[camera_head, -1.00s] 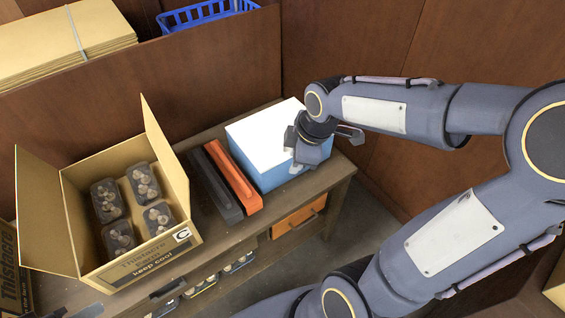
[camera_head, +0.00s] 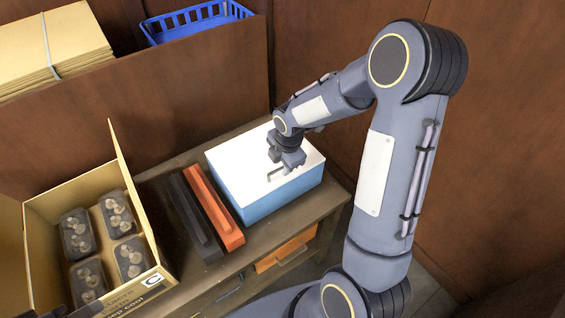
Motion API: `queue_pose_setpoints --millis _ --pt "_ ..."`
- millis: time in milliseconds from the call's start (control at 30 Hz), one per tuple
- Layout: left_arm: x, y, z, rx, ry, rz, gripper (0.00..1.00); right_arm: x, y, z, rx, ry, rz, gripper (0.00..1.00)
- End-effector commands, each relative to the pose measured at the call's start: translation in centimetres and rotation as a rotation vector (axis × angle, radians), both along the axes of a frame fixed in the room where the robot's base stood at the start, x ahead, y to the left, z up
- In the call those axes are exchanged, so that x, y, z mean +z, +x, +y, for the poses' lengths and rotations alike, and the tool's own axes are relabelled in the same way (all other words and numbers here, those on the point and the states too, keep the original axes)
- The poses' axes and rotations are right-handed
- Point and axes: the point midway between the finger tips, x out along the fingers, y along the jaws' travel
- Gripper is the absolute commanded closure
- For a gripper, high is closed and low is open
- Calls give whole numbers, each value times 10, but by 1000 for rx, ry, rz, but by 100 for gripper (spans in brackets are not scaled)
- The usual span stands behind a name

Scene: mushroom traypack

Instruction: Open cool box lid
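The cool box (camera_head: 262,203) is a blue box on the wooden bench. Its flat white lid (camera_head: 232,160) lies on top and looks shut. My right gripper (camera_head: 280,173) points down over the middle of the lid, at or just above its surface. A thin angular piece shows beneath it; whether it is a finger or part of the lid is unclear. The gap between the fingers cannot be made out. A small dark shape at the bottom left edge may be part of my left gripper; its fingers are not clear.
A black block (camera_head: 188,212) and an orange block (camera_head: 212,207) lie left of the cool box. An open cardboard box (camera_head: 150,287) with several mushroom trays stands further left. Brown panels stand behind, with a blue basket (camera_head: 200,26) and stacked cardboard (camera_head: 55,45) beyond.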

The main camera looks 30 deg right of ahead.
Motion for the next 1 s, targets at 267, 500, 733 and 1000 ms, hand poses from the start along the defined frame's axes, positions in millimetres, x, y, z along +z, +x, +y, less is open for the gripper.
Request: queue_pose_setpoints --millis 267,500,733,1000 --pt "0 0 0 0 0 0 64 -1 0 0 -1 0 -1 73" --pt "0 0 0 0 0 0 64 -1 0 0 -1 0 -1 100" --pt "0 0 0 0 0 0 64 0 0 0 -1 0 -1 100" --pt "12 0 0 0 0 0 64 11 4 0 0 -2 30 100"
